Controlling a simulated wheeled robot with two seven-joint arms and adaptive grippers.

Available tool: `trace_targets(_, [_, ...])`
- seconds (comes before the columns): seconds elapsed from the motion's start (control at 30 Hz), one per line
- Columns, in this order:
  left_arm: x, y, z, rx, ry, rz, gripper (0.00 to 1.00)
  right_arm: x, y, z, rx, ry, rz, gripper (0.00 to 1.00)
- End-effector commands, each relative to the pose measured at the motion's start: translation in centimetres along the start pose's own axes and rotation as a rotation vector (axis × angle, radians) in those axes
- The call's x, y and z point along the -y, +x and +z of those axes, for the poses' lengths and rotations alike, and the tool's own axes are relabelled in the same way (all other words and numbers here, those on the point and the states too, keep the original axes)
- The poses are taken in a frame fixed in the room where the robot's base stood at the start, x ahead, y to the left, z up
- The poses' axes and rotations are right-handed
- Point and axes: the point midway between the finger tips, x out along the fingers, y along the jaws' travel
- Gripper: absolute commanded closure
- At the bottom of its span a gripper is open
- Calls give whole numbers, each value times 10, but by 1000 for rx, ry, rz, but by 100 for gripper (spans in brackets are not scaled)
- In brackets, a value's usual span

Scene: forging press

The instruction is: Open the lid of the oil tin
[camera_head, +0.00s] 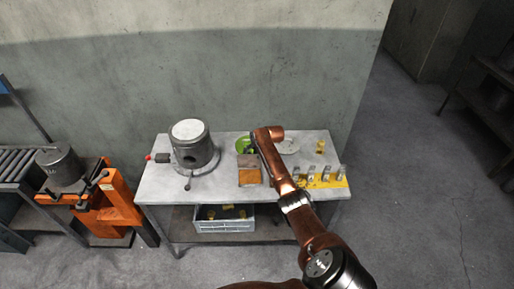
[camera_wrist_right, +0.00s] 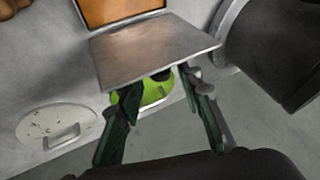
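The oil tin is a box behind the front edge of the table, with an orange face (camera_head: 250,178) inside a grey rim, also at the top of the right wrist view (camera_wrist_right: 108,10). Its lid (camera_head: 249,160) is a flat grey-brown plate, which appears raised and leaning back from the orange opening; in the right wrist view the lid (camera_wrist_right: 155,48) spreads towards my fingers. My right gripper (camera_head: 251,148) is behind the lid, its fingers apart with nothing between them. Whether a fingertip touches the lid is unclear. My left gripper is out of view.
A green dish (camera_head: 242,144) lies behind the tin, below my right gripper. A grey piston-like cylinder (camera_head: 192,150) stands to the left. A pale disc (camera_head: 289,146) and a yellow rack (camera_head: 325,181) with several small metal parts are to the right. A drawer (camera_head: 224,225) hangs below the tabletop.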

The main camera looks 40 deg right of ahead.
Motion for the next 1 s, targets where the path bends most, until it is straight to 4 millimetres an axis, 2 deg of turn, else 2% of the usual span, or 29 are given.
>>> trace_targets(0.3, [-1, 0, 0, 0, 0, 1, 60, 0, -57, -1, -3, -3, 1, 66])
trace_targets(0.5, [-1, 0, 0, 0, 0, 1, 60, 0, -85, -1, -3, -1, 1, 66])
trace_targets(0.7, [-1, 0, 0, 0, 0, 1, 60, 0, -96, -1, -1, -1, 1, 66])
trace_targets(1.0, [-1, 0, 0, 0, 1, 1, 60, 0, -97, -1, -1, -1, 1, 66])
